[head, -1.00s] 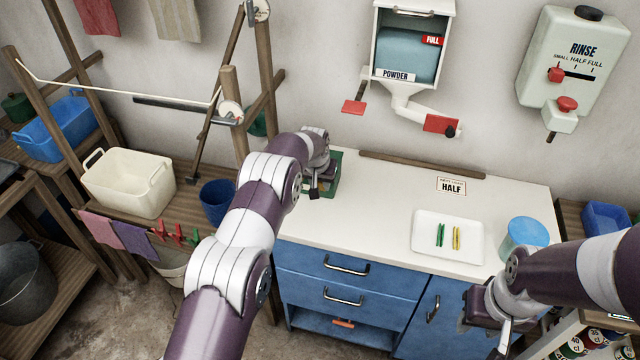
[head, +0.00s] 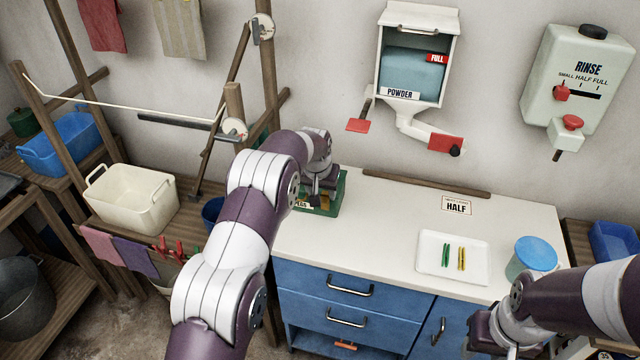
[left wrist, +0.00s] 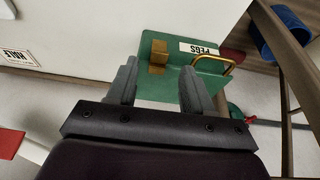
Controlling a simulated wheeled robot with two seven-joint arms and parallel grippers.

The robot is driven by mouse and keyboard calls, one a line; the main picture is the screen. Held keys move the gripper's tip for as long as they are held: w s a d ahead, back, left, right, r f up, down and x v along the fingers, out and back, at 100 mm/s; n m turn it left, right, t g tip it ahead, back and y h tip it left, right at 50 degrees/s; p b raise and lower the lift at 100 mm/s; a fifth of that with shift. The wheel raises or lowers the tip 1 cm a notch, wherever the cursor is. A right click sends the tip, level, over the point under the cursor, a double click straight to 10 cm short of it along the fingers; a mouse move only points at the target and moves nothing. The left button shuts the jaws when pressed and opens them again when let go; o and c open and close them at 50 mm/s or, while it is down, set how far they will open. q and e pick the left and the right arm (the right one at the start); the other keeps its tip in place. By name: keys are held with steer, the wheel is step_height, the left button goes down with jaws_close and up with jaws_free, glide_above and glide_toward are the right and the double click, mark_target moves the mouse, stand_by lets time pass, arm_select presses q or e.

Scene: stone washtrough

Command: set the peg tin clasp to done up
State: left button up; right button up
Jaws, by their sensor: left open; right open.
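The green peg tin (head: 339,199) stands at the left end of the white counter, partly hidden behind my left gripper (head: 318,200). In the left wrist view the tin (left wrist: 178,85) shows a "PEGS" label, a brass clasp (left wrist: 159,48) and a brass wire handle (left wrist: 214,62). The clasp shows as brass pieces in line; I cannot tell whether it is done up. My left gripper (left wrist: 157,80) is open, its fingers pointing at the tin's clasp side, with nothing gripped. My right gripper (head: 497,345) is open at the counter's front right, partly cut off by the frame.
A white tray (head: 427,270) with a green and a yellow peg lies on the counter, beside a blue-lidded tub (head: 536,253). A wooden strip (head: 425,184) runs along the back. The powder dispenser's red paddle (head: 445,142) juts out above. The counter's middle is clear.

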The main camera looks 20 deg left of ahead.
arm_select(q)
steer(key=b+v, duration=0.1)
steer(key=v, duration=0.5)
steer(key=shift+r, duration=0.3)
steer(key=shift+s, duration=0.1)
steer(key=s+f+g, duration=0.2)
steer(key=s+f, duration=0.3)
steer(key=s, duration=0.7)
steer(key=s+r, duration=0.2)
steer(key=s, duration=0.9)
steer(key=s+r, duration=0.2)
steer(key=s, duration=1)
steer(key=shift+d, duration=0.15)
